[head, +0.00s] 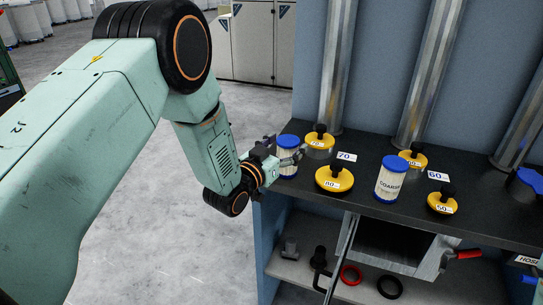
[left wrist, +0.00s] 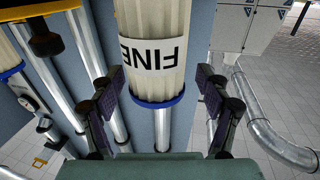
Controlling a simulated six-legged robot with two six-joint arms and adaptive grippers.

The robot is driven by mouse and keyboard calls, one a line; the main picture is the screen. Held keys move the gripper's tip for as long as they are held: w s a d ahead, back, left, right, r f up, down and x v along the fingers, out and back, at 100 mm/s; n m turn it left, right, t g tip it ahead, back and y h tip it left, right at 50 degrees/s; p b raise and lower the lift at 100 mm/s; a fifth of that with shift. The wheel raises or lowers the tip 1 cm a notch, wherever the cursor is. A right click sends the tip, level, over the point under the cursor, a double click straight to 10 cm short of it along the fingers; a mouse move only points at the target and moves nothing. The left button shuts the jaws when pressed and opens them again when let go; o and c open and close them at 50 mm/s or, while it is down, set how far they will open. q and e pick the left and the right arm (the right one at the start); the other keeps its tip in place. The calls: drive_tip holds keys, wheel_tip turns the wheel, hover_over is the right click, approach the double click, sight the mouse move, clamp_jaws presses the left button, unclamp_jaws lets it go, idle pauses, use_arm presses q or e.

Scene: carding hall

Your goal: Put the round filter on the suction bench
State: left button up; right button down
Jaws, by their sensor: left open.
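A round filter (head: 288,141) with blue end caps and a pale pleated body stands upright at the left end of the dark bench top (head: 330,210). In the left wrist view this filter (left wrist: 152,22) carries a FINE label, seen upside down. My left gripper (head: 285,153) is at this filter, partly covering it. The left wrist view shows the open fingers (left wrist: 160,98) on either side of it, with gaps visible. A second round filter (head: 391,180), labelled COARSE, stands upright further right. My right gripper is not in view.
Yellow discs with black knobs, one marked 80 (head: 334,180) and one marked 50 (head: 441,202), sit around the filters. Metal pipes (head: 425,75) rise behind. A lower shelf holds a red ring (head: 351,275) and a black ring (head: 390,287).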

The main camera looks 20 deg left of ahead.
use_arm(q)
drive_tip(key=v, duration=1.1)
drive_tip(key=shift+s+p, duration=0.2)
drive_tip(key=shift+p, duration=0.1)
